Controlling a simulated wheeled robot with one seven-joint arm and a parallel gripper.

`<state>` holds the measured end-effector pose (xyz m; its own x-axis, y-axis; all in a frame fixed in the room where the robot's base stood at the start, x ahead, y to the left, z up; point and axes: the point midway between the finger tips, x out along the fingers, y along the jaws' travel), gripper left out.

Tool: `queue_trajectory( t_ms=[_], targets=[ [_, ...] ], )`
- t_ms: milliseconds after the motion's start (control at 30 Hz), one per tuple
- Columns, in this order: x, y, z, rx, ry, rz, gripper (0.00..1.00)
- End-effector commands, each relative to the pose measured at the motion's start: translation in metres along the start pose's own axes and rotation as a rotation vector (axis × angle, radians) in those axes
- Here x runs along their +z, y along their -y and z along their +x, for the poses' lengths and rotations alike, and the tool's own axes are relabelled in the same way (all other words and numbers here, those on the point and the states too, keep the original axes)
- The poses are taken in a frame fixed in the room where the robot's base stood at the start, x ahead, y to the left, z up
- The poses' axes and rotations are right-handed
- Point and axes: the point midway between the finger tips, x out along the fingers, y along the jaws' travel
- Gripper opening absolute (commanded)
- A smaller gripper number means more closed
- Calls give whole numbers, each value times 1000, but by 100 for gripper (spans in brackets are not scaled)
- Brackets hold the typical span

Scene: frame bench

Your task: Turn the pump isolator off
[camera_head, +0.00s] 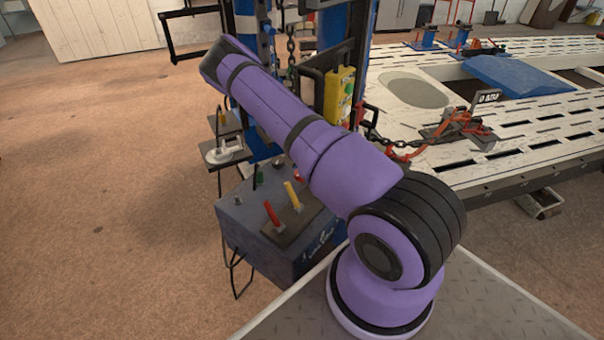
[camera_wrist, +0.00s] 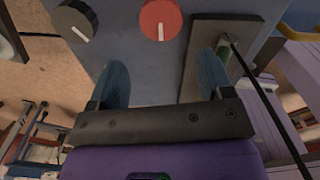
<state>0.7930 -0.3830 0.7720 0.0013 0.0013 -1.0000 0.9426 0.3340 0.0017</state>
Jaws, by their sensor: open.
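In the wrist view my gripper (camera_wrist: 161,75) is open and empty, its two bluish fingers apart over the blue-grey face of a control box (camera_wrist: 150,75). A round red knob (camera_wrist: 160,20) with a white pointer line sits just beyond the fingertips, between them in the picture and apart from them. A black knob (camera_wrist: 75,20) with a white line is to its left. No label is readable, so I cannot tell which control is the pump isolator. In the head view the box (camera_head: 240,225) stands below my purple arm; my gripper is hidden there.
In the head view the box carries a red lever (camera_head: 272,214) and a yellow lever (camera_head: 292,196). A yellow pendant (camera_head: 339,95) hangs behind my arm. Floor is clear at left.

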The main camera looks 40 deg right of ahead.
Motion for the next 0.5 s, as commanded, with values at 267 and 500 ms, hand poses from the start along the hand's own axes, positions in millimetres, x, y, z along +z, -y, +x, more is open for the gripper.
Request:
queue_trajectory(
  t_ms=[267,500],
  targets=[
    [1,2,34,-4,-1,8,74],
    [1,2,76,-3,0,6,74]
  ],
)
